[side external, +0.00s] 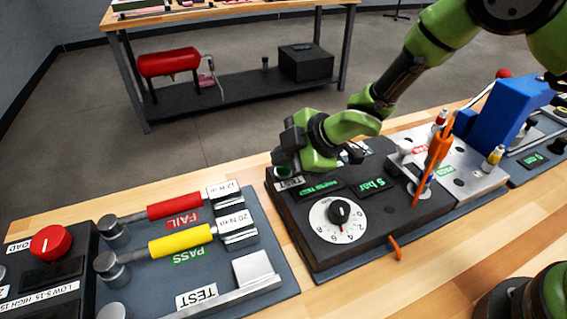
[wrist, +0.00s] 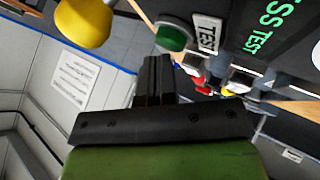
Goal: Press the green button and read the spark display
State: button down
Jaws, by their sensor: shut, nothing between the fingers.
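The green button (wrist: 174,38) sits beside a white TEST label (wrist: 207,35) at the top of the wrist view. In the side view the button (side external: 285,172) is partly hidden under my gripper at the back left corner of a black tester box (side external: 290,232). A display on that box (side external: 319,190) shows green text reading PRESS TEST; part of it also shows in the wrist view (wrist: 262,28). My gripper (side external: 285,148) is shut and empty, its fingers (wrist: 153,72) close to the button. Whether they touch it, I cannot tell.
The box also has a second display reading 5 bar (side external: 374,185) and a dial (side external: 340,213). An orange-handled tool (side external: 438,150) stands to its right near a blue block (side external: 495,120). Red (side external: 175,205) and yellow (side external: 180,240) handled wrenches lie on the left stand.

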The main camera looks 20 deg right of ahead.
aim_at(284, 169)
dwell(0.4)
jog(key=shift+f, duration=0.45)
jog(key=shift+s+r, duration=0.1)
jog(key=shift+r, duration=3.3)
jog(key=shift+r, duration=0.1)
